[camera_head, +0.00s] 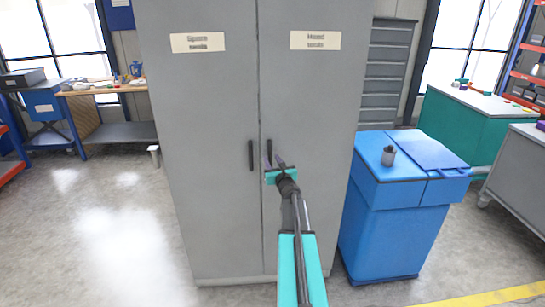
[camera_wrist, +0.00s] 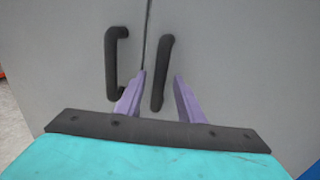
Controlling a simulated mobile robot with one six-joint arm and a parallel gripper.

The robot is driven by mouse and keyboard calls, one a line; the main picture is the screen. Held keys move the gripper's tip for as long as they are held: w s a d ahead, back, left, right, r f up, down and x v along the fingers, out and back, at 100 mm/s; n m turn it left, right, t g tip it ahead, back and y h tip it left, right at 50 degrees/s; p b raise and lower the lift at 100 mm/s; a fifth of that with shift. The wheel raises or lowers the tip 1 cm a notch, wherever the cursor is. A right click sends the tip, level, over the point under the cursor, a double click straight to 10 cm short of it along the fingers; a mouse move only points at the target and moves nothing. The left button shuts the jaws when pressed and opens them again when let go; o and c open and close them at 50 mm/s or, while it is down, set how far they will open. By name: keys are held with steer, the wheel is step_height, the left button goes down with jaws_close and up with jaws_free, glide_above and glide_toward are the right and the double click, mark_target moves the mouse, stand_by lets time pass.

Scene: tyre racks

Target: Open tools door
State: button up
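A tall grey two-door cabinet stands ahead, both doors shut. Its left door (camera_head: 200,110) has a blurred label reading roughly "Spare"; its right door (camera_head: 315,110) has a label (camera_head: 315,40) that appears to read "Hand tools". Each door has a vertical black handle near the middle seam: left handle (camera_head: 251,155), right handle (camera_head: 269,150). My gripper (camera_head: 275,160) is open at the right handle. In the wrist view the right handle (camera_wrist: 162,70) appears between the purple fingers of my gripper (camera_wrist: 160,76), with gaps showing. The left handle (camera_wrist: 112,65) is outside them.
A workbench (camera_head: 110,90) is at the back left, and a green bench (camera_head: 460,120) at the back right. The floor (camera_head: 110,230) on the left is clear.

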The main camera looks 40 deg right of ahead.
steer(key=shift+p+x, duration=0.4)
steer(key=shift+x, duration=1)
